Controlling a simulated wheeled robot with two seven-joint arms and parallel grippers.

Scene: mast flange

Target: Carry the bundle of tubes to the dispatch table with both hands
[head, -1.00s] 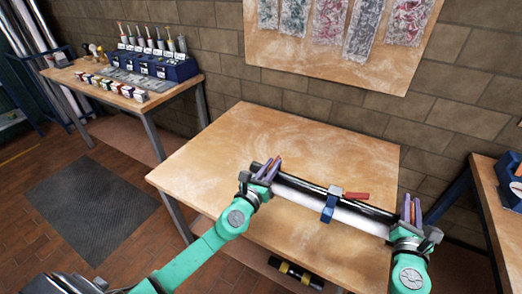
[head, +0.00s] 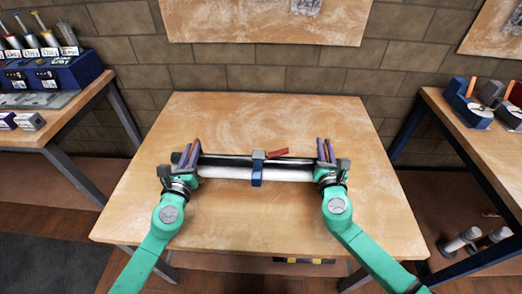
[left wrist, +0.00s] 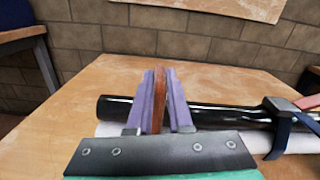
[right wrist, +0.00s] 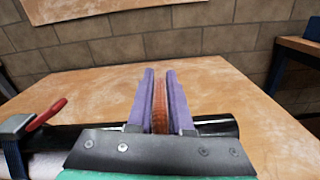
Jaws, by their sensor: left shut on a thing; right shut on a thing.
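The bundle of tubes (head: 225,160) is a black tube alongside a white tube, with a blue clamp (head: 257,168) with a red lever around its middle. It lies crosswise over the wooden table in front of me. My left gripper (head: 189,153) is shut at the bundle's left end, and my right gripper (head: 325,150) at its right end. An orange-brown strip shows between the purple fingers in the left wrist view (left wrist: 158,100) and the right wrist view (right wrist: 160,105). Whether the bundle touches the tabletop I cannot tell.
The wooden table (head: 270,112) is otherwise bare on top. A dark item with yellow marks (head: 303,261) lies below its front edge. A bench with blue racks (head: 60,115) stands left, another bench (head: 470,140) right. Brick wall is behind.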

